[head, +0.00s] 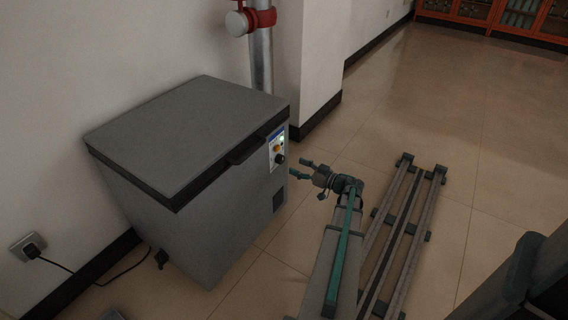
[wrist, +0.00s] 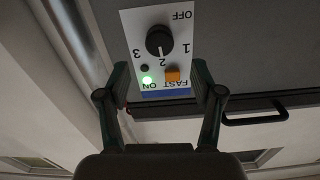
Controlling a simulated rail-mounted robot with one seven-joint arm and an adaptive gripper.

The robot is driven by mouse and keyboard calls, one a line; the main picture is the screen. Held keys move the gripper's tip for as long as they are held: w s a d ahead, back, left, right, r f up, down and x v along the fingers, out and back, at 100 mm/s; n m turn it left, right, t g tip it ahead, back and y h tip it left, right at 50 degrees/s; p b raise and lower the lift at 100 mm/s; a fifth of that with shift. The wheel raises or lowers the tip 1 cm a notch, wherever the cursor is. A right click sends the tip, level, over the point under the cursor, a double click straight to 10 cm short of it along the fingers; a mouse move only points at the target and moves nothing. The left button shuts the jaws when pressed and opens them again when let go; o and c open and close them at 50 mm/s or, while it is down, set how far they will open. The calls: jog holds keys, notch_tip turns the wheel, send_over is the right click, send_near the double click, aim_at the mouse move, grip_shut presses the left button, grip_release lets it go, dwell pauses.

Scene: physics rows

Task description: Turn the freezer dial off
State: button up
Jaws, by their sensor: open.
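The grey chest freezer (head: 185,150) stands against the wall with its lid closed. Its control panel (head: 278,148) is on the front right. The dial (wrist: 159,40) is a round black knob on the white panel, with marks OFF, 1, 2 and 3 around it. Its white line points down toward 2. The dial also shows in the head view (head: 279,159). My gripper (head: 303,168) is open and empty, just in front of the panel and apart from it. In the wrist view its fingers (wrist: 160,88) frame the lower part of the panel, with the dial above and between them.
The lid handle (head: 248,150) juts out left of the panel. A pipe with a red valve (head: 262,18) stands behind. Floor right of my rail is clear.

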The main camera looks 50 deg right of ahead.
aim_at(283, 159)
jog(key=w, duration=0.2)
jog(key=w+b, duration=0.1)
jog(key=w, duration=0.1)
jog(key=w+a+b, duration=0.1)
jog(key=w, duration=0.2)
jog(key=shift+a, duration=0.1)
jog(key=c, duration=1.1)
jog(key=shift+c, duration=0.2)
